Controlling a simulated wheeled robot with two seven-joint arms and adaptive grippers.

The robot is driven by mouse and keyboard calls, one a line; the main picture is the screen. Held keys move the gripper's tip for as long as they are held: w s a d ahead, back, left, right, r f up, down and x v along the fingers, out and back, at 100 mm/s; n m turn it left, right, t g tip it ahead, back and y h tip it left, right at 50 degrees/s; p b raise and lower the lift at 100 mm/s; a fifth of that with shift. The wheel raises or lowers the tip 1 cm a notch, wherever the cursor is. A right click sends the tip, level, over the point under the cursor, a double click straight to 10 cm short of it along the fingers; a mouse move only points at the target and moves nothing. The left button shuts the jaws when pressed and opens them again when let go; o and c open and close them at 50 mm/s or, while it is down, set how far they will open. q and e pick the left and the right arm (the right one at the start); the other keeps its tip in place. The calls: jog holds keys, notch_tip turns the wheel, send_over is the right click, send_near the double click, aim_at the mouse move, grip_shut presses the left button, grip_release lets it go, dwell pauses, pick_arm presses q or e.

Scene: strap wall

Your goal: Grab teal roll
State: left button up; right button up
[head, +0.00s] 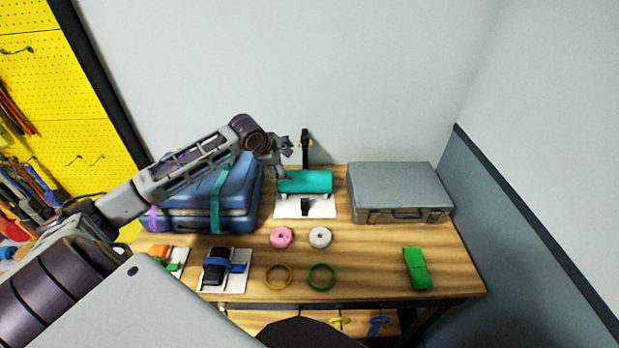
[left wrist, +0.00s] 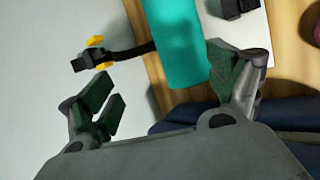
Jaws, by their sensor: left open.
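The teal roll (head: 306,182) lies across a white board (head: 290,210) at the back middle of the table. My left gripper (head: 284,160) is above and at the left end of the roll in the head view. In the left wrist view, its fingers (left wrist: 165,85) are spread apart, and the teal roll (left wrist: 178,40) shows ahead of them, nearer the right finger. Nothing is between the fingertips. The exact gap to the roll is hard to tell. My right gripper is not in view.
A blue suitcase (head: 190,210) with straps stands left of the roll, under my left arm. A grey case (head: 400,188) stands to the right.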

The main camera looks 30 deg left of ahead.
aim_at(303, 177)
pick_arm(q)
jog(key=d, duration=0.2)
jog(key=s+d, duration=0.1)
jog(key=shift+s+f+n+g+h, duration=0.1)
jog(key=shift+f+n+g+h, duration=0.2)
jog(key=shift+f+n+h, duration=0.1)
jog(key=shift+x, duration=3.9)
jog(key=shift+w+f, duration=0.25)
jog(key=shift+f, duration=0.1)
jog(key=shift+p+x, duration=0.35)
jog(key=shift+x, duration=2.3)
jog(key=shift+d, duration=0.15)
